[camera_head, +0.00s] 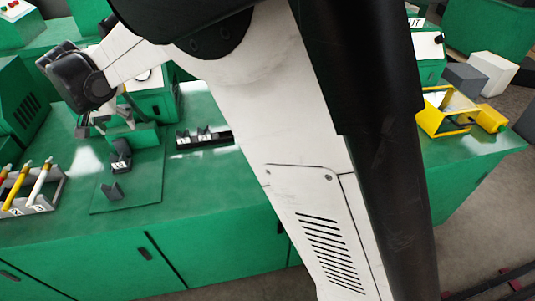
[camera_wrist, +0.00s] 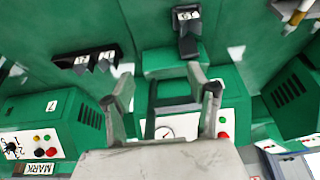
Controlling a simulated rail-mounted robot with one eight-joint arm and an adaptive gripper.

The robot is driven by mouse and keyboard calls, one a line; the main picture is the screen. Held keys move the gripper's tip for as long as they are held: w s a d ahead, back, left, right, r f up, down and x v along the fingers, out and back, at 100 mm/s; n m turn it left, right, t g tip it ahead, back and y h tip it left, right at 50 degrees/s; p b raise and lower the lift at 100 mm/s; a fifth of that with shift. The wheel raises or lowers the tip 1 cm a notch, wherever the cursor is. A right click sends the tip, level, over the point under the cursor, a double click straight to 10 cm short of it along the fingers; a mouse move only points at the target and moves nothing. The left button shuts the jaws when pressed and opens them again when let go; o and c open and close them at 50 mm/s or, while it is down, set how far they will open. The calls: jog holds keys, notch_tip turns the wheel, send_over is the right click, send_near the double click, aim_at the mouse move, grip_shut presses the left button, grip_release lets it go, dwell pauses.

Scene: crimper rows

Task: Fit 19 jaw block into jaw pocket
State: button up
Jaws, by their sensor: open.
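My gripper (camera_head: 108,124) is open and empty. Its two fingers (camera_wrist: 163,84) stand apart in the wrist view, in front of a green crimper (camera_wrist: 225,108) with a gauge. A dark recess (camera_wrist: 175,101) shows between the fingers; I cannot tell whether it is the jaw pocket. A black block with a white tag (camera_wrist: 187,22) stands upright beyond the fingertips. It also shows on the green mat (camera_head: 121,160) in the head view. A black rack (camera_head: 222,136) holds tagged black blocks and shows in the wrist view (camera_wrist: 67,61). The tag numbers are not clearly legible, so I cannot pick out block 19.
A grey holder (camera_head: 42,207) with coloured-handled tools stands at the left. A yellow frame (camera_head: 440,122) lies at the right.

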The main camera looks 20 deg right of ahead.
jog(key=s+d+r, duration=0.3)
jog(key=s+d, duration=0.1)
jog(key=d, duration=0.4)
jog(key=s+d+r, duration=0.4)
jog(key=d, duration=0.4)
jog(key=s+d+r, duration=0.3)
jog(key=s+d, duration=0.1)
jog(key=d, duration=0.4)
jog(key=s+d+f+t, duration=0.1)
jog(key=s+d+f, duration=0.1)
jog(key=s+d, duration=0.5)
jog(key=s+d+f+n+t, duration=0.1)
jog(key=s+d+f, duration=0.2)
jog(key=s+d, duration=0.5)
jog(key=s, duration=0.5)
jog(key=shift+f+t, duration=0.2)
jog(key=shift+t, duration=0.1)
